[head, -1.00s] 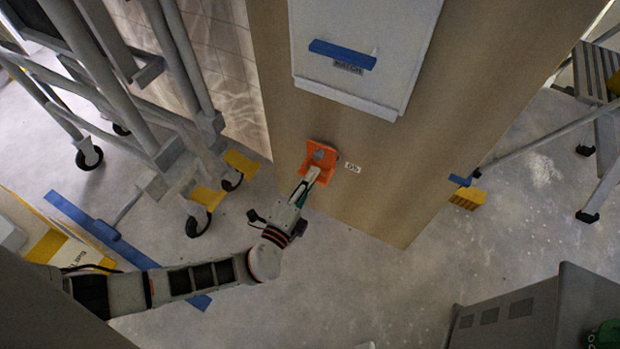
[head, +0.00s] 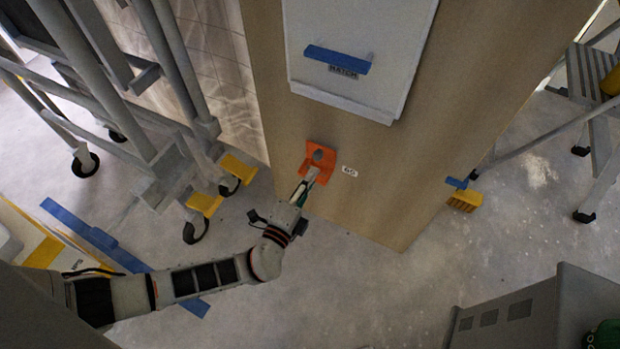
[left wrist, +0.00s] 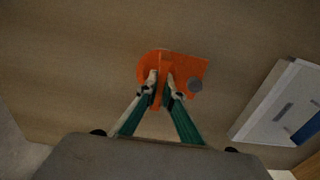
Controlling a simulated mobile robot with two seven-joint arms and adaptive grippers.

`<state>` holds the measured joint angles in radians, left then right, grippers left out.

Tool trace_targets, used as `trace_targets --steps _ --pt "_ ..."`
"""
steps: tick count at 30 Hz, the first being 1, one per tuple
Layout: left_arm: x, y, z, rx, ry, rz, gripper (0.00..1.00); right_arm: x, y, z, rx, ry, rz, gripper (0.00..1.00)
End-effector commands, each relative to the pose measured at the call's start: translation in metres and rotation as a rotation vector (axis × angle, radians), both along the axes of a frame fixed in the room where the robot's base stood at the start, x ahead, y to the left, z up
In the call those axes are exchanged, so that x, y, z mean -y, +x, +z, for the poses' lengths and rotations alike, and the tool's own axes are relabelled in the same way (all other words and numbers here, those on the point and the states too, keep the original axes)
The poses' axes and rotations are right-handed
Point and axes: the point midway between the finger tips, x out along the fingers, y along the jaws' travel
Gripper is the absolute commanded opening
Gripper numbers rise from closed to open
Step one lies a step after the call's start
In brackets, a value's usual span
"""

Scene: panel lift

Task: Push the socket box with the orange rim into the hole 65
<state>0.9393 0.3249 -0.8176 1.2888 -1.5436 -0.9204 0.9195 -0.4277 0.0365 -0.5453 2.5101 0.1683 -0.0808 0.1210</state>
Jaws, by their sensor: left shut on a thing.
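The orange-rimmed socket box (head: 328,163) is at the face of the wooden panel, just left of the small "65" label (head: 349,171). A grey round spot shows in its orange face. My left gripper (head: 309,180) reaches it from below and is shut on its orange part. In the left wrist view, the two fingers (left wrist: 165,90) close on an upright orange fin of the socket box (left wrist: 190,68). The hole 65 itself is hidden behind the orange piece. I cannot tell how deep the box sits. My right gripper is not in view.
A white hatch (head: 355,90) with a blue handle is above on the panel (head: 400,170). A wheeled grey scaffold (head: 180,180) stands close on the left. A step ladder (head: 590,130) is at the right, a grey cabinet (head: 540,315) at lower right.

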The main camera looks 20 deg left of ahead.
Motion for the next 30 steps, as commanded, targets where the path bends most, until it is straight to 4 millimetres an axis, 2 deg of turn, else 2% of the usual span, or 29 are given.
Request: trace_targets --steps 30 --pt "0.002 0.016 0.001 0.001 -0.001 -0.001 0.00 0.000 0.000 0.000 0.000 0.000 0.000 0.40"
